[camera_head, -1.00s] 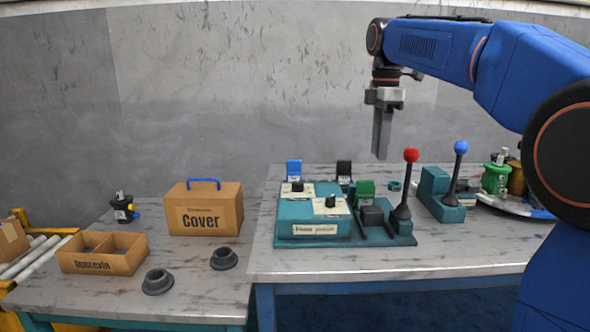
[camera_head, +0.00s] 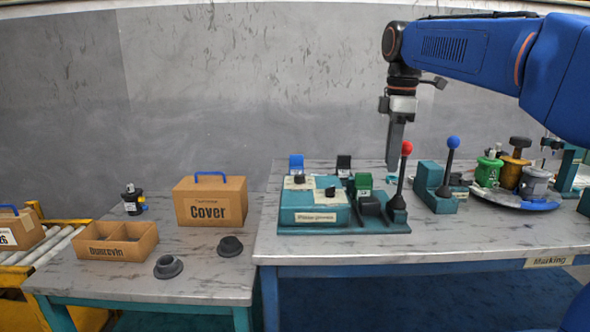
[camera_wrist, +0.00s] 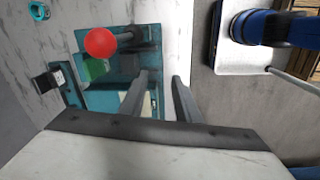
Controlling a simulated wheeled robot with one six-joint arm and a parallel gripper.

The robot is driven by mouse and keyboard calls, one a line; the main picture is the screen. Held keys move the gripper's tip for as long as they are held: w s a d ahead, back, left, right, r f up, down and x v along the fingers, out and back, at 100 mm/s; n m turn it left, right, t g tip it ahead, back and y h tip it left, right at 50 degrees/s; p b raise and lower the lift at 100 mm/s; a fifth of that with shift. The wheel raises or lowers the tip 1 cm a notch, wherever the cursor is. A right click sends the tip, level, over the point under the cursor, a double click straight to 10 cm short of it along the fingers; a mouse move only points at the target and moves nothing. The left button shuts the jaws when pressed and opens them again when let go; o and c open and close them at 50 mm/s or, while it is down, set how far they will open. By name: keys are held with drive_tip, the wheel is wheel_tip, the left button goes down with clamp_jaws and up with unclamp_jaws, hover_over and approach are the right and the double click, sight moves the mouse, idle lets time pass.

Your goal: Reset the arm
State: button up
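My gripper (camera_head: 396,150) hangs pointing down above the right table, behind and just left of the red-knobbed lever (camera_head: 406,150) in the head view. In the wrist view its two fingers (camera_wrist: 157,98) stand apart with a gap and nothing between them. The red knob (camera_wrist: 101,43) shows to the left of the fingers there. My blue arm reaches in from the upper right of the head view.
The teal control box (camera_head: 313,208) stands near the red lever, and a blue-knobbed lever (camera_head: 451,150) is right of it. A round plate (camera_head: 515,198) holds motor parts.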

drive_tip(key=s+d+f+m+t, duration=0.2)
drive_tip(key=s+f+m, duration=0.6)
drive_tip(key=s+f, duration=0.5)
drive_tip(key=s+d+f+m+t, duration=0.2)
drive_tip(key=s+f+m, duration=0.5)
drive_tip(key=s+f, duration=0.6)
drive_tip(key=s+d, duration=0.1)
drive_tip(key=s, duration=0.2)
drive_tip(key=shift+s+d+f+m, duration=0.15)
drive_tip(key=shift+d+f+m, duration=0.2)
drive_tip(key=shift+m, duration=0.05)
